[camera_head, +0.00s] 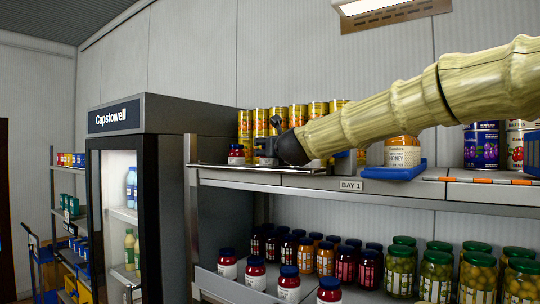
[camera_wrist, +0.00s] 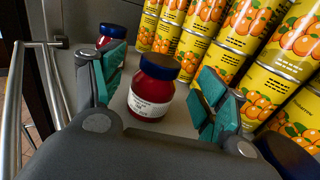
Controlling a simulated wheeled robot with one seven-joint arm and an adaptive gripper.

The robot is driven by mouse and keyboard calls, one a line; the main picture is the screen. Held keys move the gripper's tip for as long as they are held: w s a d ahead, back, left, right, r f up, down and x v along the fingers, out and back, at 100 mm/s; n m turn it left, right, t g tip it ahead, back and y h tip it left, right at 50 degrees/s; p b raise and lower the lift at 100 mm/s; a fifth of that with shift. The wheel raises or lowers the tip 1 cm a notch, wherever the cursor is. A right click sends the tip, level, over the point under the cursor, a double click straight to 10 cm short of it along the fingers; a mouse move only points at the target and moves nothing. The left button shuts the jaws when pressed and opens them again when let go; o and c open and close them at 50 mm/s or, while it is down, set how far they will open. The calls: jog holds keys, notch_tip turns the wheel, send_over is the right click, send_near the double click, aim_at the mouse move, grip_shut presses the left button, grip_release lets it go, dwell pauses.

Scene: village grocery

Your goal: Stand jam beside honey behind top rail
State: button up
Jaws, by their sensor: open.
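In the wrist view a red jam jar (camera_wrist: 150,106) with a dark blue lid and white label stands upright on the top shelf. It is between the two teal pads of my open gripper (camera_wrist: 163,92), with gaps at both sides. A second red jar (camera_wrist: 108,36) with a blue lid stands beyond, partly behind the left finger. In the head view my gripper (camera_head: 270,148) is low over the top shelf's left end. A red jar (camera_head: 236,154) shows beside it; I cannot tell which of the two.
Yellow orange-pictured cans (camera_wrist: 255,62) stand close along the right of the jam. A metal rail (camera_wrist: 14,85) runs along the left in the wrist view. Purple-labelled cans (camera_head: 481,146) stand right of the honey. The lower shelf holds many jars (camera_head: 398,268).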

jog(key=shift+b+v, duration=0.7)
jog(key=shift+v, duration=1.1)
